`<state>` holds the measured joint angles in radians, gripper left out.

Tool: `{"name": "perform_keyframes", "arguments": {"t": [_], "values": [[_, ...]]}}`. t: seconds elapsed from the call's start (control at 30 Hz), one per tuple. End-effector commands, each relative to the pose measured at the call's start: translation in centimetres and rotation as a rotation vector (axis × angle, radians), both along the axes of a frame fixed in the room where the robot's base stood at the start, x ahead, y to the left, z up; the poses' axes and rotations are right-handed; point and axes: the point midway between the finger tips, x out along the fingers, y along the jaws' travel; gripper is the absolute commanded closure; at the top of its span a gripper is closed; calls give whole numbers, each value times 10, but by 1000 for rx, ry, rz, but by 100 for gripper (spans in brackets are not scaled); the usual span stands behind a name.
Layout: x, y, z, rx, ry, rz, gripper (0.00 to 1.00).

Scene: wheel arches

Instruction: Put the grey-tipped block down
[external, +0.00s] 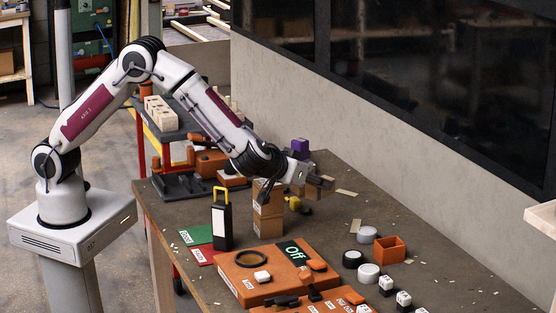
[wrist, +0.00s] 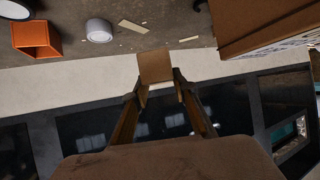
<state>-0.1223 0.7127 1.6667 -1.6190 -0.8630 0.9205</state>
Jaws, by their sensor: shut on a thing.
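My gripper (external: 312,181) is at the right end of my arm, above the back part of the table. It is shut on a brown block (external: 326,184), held in the air just right of the stack of tan blocks. In the wrist view the block shows as a plain tan face (wrist: 155,66) between my two fingertips (wrist: 160,88). I cannot make out a grey tip in either view. The stack of tan blocks (external: 268,208) stands upright on the table (external: 330,225), left of and below the gripper.
A small open orange box (external: 390,250) and grey-white round pieces (external: 368,272) stand to the right. An orange panel (external: 250,280), a black case with a yellow handle (external: 222,225) and a purple block (external: 300,145) are also on the table. A wall (external: 400,140) runs behind.

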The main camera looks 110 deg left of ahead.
Motion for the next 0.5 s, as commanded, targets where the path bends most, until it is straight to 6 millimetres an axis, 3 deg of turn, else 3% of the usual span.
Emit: {"name": "perform_keyframes", "arguments": {"t": [0.27,0.5], "values": [[0,0,-2,0,1,0,94],[0,0,-24,0,3,-1,94]]}}
